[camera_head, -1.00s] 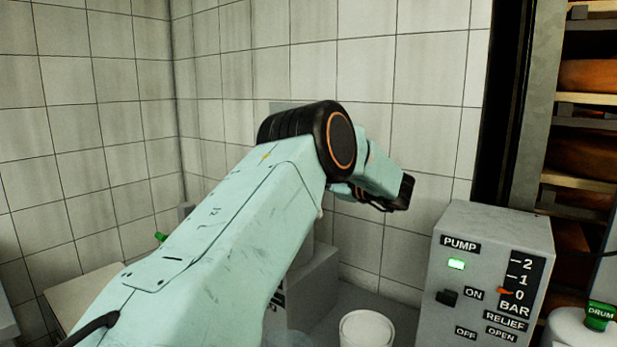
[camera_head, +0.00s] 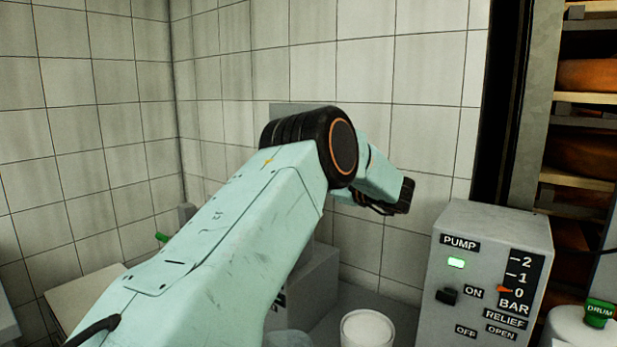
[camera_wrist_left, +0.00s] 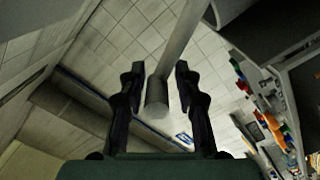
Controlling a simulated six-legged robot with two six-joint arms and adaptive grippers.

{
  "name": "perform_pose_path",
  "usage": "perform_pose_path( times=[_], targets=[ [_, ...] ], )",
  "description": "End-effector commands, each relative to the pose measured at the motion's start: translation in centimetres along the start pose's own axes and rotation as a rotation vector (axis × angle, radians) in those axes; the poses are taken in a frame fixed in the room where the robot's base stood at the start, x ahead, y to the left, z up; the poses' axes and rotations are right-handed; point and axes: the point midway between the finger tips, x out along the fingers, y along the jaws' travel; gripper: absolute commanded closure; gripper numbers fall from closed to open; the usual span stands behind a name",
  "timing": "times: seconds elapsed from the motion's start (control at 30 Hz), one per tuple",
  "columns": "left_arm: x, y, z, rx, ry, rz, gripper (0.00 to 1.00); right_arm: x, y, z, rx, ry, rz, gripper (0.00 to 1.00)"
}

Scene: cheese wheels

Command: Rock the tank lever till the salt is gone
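In the left wrist view, a grey round bar (camera_wrist_left: 172,50), which looks like the lever, runs from the top edge to a blunt end between the two dark fingers of my left gripper (camera_wrist_left: 159,68). The fingers are apart, with a gap visible on each side of the bar; contact is not visible. In the head view my left arm reaches across the middle and its fingers cannot be made out. A grey box-like body (camera_head: 305,285), possibly the tank, is mostly hidden behind the arm. No salt can be made out. My right gripper is not in view.
A grey pump panel (camera_head: 480,270) stands at right, its green lamp lit and red pointer near 0. A white tub (camera_head: 367,330) stands at the bottom. Cheese shelves (camera_head: 590,130) and a green DRUM tag (camera_head: 600,313) are at far right. Tiled walls close the back.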

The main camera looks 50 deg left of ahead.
Motion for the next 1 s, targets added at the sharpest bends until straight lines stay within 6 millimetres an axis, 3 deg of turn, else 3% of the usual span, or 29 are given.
perform_pose_path(
  times=[0.47,1.0],
  targets=[
    [-0.7,0.2,-0.2,-0.004,0.002,0.002,0.57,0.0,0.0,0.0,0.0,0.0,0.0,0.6],
    [-10.4,0.1,-0.2,-0.004,0.001,0.003,0.57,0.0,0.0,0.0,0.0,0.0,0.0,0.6]
  ],
)
